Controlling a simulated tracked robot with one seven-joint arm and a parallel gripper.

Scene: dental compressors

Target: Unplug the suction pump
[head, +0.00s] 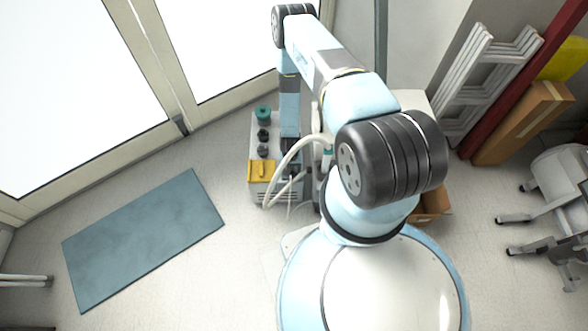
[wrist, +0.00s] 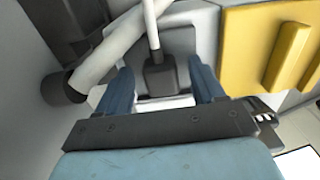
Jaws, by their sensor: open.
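The suction pump (head: 258,148) is a grey unit with a yellow block on its front, standing below my arm in the head view. In the wrist view, a dark plug (wrist: 160,78) with a pale cable (wrist: 152,25) sits against a grey plate on the unit. My gripper (wrist: 160,70) is open, with one blue finger on each side of the plug. Gaps show between the plug and both fingers. In the head view, my arm hides the plug and most of the gripper.
A thick pale hose (wrist: 115,45) runs close beside the left finger into a dark fitting. The yellow block (wrist: 270,45) stands to the right. A blue-grey mat (head: 145,240) lies on the floor at left. A cardboard box (head: 430,205) is right of my arm.

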